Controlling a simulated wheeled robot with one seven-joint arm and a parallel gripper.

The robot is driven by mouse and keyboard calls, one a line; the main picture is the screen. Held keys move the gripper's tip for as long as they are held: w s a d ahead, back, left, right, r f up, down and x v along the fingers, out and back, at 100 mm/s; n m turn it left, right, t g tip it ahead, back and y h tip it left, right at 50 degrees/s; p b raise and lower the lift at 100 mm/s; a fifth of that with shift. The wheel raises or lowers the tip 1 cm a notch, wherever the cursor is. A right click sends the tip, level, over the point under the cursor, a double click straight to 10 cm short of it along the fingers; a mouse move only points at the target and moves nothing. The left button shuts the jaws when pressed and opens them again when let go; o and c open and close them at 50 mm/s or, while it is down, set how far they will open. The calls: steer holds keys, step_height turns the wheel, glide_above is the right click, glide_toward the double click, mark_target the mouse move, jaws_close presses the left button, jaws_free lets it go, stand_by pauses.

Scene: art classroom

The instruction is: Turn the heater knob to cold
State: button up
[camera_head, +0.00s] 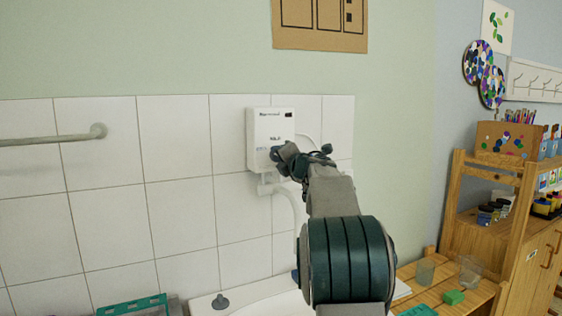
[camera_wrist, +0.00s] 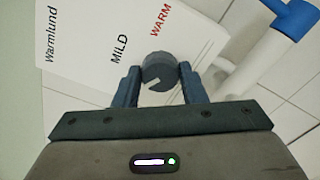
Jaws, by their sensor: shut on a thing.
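The white water heater (camera_head: 257,128) hangs on the tiled wall at the picture's middle in the head view. In the wrist view its white face (camera_wrist: 85,40) carries the words MILD and WARM. The dark grey round knob (camera_wrist: 158,72) with a light pointer mark sits on this face. My gripper (camera_wrist: 159,85) is shut on the knob, with one finger on each side of it. The pointer mark slants toward the lower left in the wrist view. In the head view my gripper (camera_head: 284,155) hides the knob. No COLD label can be read.
A white pipe (camera_wrist: 262,62) with a blue end (camera_wrist: 292,18) runs close to the right finger. A white sink (camera_head: 255,308) lies below the heater. A wooden shelf (camera_head: 490,210) stands at the right.

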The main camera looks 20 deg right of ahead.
steer(key=shift+f+n, duration=0.1)
steer(key=shift+n, duration=0.2)
steer(key=o, duration=1)
steer(key=s+b, duration=0.1)
steer(key=s, duration=0.6)
steer(key=s+b, duration=0.2)
steer(key=s, duration=0.5)
steer(key=shift+d, duration=0.2)
steer(key=shift+w, duration=0.1)
